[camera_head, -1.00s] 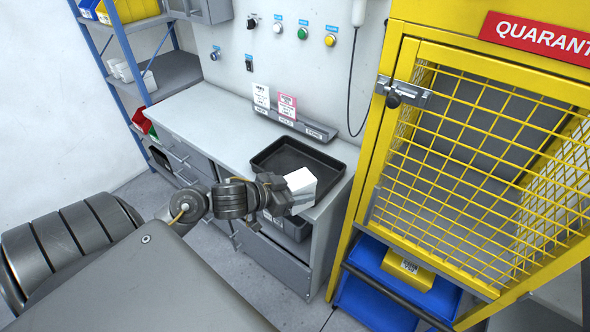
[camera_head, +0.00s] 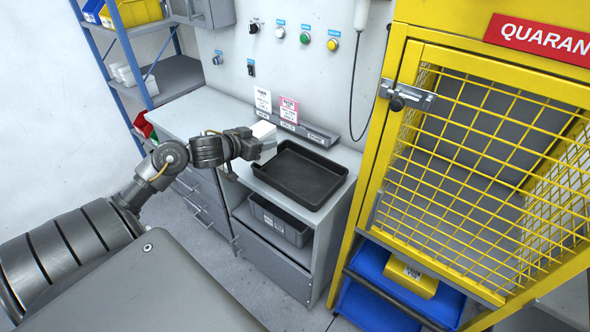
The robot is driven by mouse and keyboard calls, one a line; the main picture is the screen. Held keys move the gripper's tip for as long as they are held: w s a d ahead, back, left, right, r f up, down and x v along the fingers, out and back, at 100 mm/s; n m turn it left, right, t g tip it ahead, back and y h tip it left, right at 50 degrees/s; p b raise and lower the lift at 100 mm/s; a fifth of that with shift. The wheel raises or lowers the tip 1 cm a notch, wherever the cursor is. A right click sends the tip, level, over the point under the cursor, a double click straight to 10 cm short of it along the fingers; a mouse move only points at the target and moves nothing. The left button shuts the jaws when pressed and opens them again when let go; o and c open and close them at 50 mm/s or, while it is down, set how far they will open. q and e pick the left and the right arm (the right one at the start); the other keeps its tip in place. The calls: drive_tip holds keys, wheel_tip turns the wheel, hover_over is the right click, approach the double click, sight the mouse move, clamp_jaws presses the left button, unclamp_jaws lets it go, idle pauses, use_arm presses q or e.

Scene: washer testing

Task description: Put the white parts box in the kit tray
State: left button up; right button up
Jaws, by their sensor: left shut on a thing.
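The white parts box (camera_head: 264,131) is a small plain block at the end of my left arm. My left gripper (camera_head: 254,143) is shut on it and holds it beside the left end of the tray. The fingers are partly hidden, and I cannot tell the exact height above the counter. The kit tray (camera_head: 300,173) is a black shallow rectangular tray on the counter, and its visible floor looks empty. My right gripper is not in view.
The grey counter (camera_head: 196,118) is clear left of the tray. A label rail (camera_head: 305,130) with cards stands behind it. A grey bin (camera_head: 280,220) sits on a shelf below. The yellow quarantine cage (camera_head: 400,60) stands close on the right.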

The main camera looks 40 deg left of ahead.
use_arm(q)
drive_tip(key=shift+w+d+f+b, duration=0.1)
drive_tip(key=shift+w+d+f, duration=0.9)
drive_tip(key=shift+d+f, duration=0.2)
drive_tip(key=shift+w+d+f+b, duration=0.15)
drive_tip(key=shift+w+d+f, duration=0.9)
drive_tip(key=shift+f, duration=0.25)
drive_tip(key=shift+w+d+f+b, duration=0.1)
drive_tip(key=shift+w+d+f, duration=0.85)
drive_tip(key=shift+d+f, duration=0.25)
drive_tip(key=shift+w+f, duration=0.1)
drive_tip(key=shift+f, duration=1.6)
drive_tip(key=shift+f, duration=0.2)
drive_tip(key=o, duration=1.1)
